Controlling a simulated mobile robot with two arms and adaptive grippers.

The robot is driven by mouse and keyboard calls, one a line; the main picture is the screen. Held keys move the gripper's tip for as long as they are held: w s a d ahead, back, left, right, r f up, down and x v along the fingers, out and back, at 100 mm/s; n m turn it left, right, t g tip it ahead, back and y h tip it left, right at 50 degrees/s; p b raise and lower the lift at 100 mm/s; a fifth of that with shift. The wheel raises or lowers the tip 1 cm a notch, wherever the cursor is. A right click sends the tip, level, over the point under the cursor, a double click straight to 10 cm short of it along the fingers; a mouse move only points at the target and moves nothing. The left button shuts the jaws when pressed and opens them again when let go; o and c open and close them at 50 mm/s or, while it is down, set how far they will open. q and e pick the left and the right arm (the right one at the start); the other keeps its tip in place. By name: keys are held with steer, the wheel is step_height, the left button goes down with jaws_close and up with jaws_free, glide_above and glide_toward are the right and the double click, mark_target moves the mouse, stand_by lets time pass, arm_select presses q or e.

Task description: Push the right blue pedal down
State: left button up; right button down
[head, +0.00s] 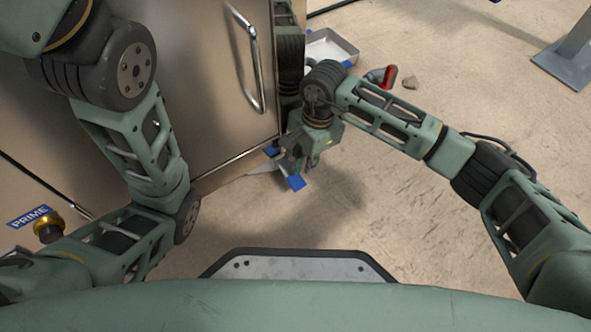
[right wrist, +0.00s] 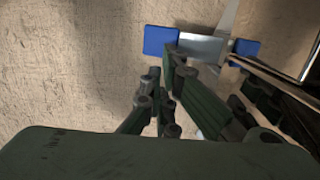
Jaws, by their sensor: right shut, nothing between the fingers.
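Two blue pedals are joined by a grey metal plate low by the cabinet's foot. In the head view the right blue pedal (head: 295,182) is farther from the cabinet, and the left one (head: 271,151) is beside its base. In the right wrist view, the right pedal (right wrist: 161,40) is at upper middle and the other (right wrist: 246,47) is right of it. My right gripper (head: 298,164) points down over the pedals, shut and empty. It partly hides the plate; I cannot tell whether it touches the right pedal. My left gripper is out of view.
A metal cabinet (head: 205,75) with a vertical handle fills the left. A shallow tray (head: 340,44) and a red-ended pipe (head: 388,76) are beyond my right arm. A blue PRIME label (head: 29,217) is at lower left. Floor right of the pedals is open.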

step_height(320, 180, up, 12)
steer(key=d, duration=0.1)
steer(key=shift+w, duration=0.35)
stand_by(0.6)
